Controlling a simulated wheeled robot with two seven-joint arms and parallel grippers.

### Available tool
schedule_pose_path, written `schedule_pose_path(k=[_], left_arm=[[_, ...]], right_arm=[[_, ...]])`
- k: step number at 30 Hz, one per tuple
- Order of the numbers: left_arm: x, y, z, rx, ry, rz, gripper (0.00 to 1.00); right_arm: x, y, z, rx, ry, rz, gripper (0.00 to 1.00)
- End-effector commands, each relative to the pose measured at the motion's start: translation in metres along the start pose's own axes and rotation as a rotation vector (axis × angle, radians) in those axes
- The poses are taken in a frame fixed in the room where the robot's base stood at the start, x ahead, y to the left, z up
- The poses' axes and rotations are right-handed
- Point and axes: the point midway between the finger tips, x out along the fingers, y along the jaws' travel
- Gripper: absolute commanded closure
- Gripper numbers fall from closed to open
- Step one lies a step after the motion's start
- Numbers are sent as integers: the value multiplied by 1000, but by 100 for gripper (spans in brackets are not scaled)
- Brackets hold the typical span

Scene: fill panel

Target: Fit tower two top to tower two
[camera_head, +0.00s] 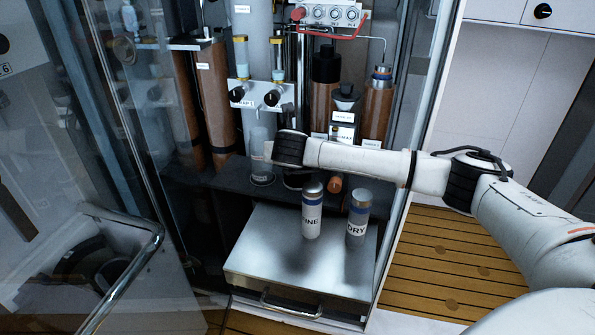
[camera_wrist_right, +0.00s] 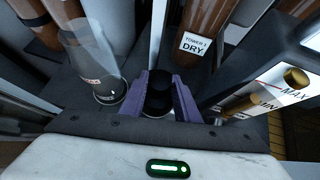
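My right arm comes in from the right in the head view, its wrist (camera_head: 290,148) in front of the towers; its fingers are hidden there. In the right wrist view, the purple fingers of my right gripper (camera_wrist_right: 162,98) stand apart on either side of a dark round piece (camera_wrist_right: 157,84). I cannot tell whether they grip it or whether it is the tower two top. A brown tower (camera_wrist_right: 200,22) with a DRY label stands just beyond; its tower number is too small to read surely. In the head view, a brown tower (camera_head: 377,100) has a silver and blue top.
A clear cylinder (camera_head: 260,150) stands on the dark shelf left of my right wrist; it also shows in the right wrist view (camera_wrist_right: 88,55). A FINE bottle (camera_head: 312,212) and a DRY bottle (camera_head: 357,213) stand on the metal drawer (camera_head: 270,255). A MIN/MAX gauge (camera_wrist_right: 260,95) is close on the right.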

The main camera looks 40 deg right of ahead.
Motion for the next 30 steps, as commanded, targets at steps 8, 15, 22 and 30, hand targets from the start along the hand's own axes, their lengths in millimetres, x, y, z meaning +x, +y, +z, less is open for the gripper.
schedule_pose_path(k=[8, 15, 22, 30], left_arm=[[0, 0, 4, 0, -7, 0, 45], [0, 0, 4, 0, -6, 0, 45], [-3, 0, 0, 0, 3, -2, 45], [-9, -3, 1, -2, 15, -13, 45]], right_arm=[[-1, 0, 2, 1, -3, 1, 100], [-1, 0, 2, 1, -3, 1, 100], [-14, 1, 13, 3, -4, 1, 100], [-40, 2, 48, 4, -5, 2, 100]])
